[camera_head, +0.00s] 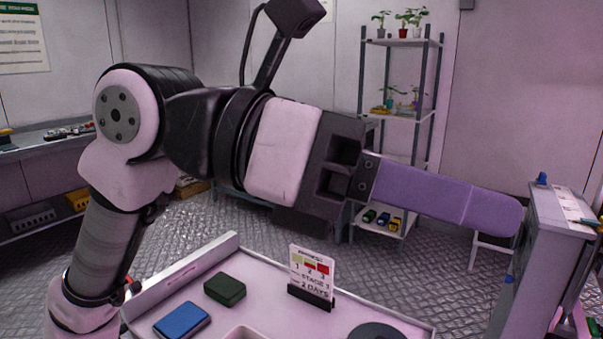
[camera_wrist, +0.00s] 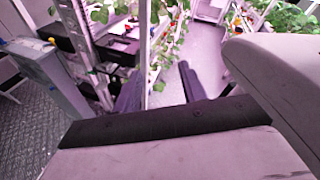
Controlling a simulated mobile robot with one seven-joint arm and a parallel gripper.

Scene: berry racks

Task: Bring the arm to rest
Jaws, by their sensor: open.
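My arm stretches across the head view from lower left to right. My gripper (camera_head: 500,212) has purple fingers that point to the right, above the tray and towards a pale cabinet. Seen from the side, the fingers overlap. In the wrist view my gripper (camera_wrist: 158,80) shows two dark purple fingers set apart, with nothing between them. It is open and empty, held up in the air. Whether the fingertips touch the cabinet cannot be told from the head view.
Below the arm lies a pale tray (camera_head: 258,262) with a blue box (camera_head: 182,320), a dark green box (camera_head: 225,288) and a sign card (camera_head: 312,270). The pale cabinet (camera_head: 553,260) stands at right. A shelf rack (camera_head: 402,43) stands behind. Green plants (camera_wrist: 285,20) grow ahead in the wrist view.

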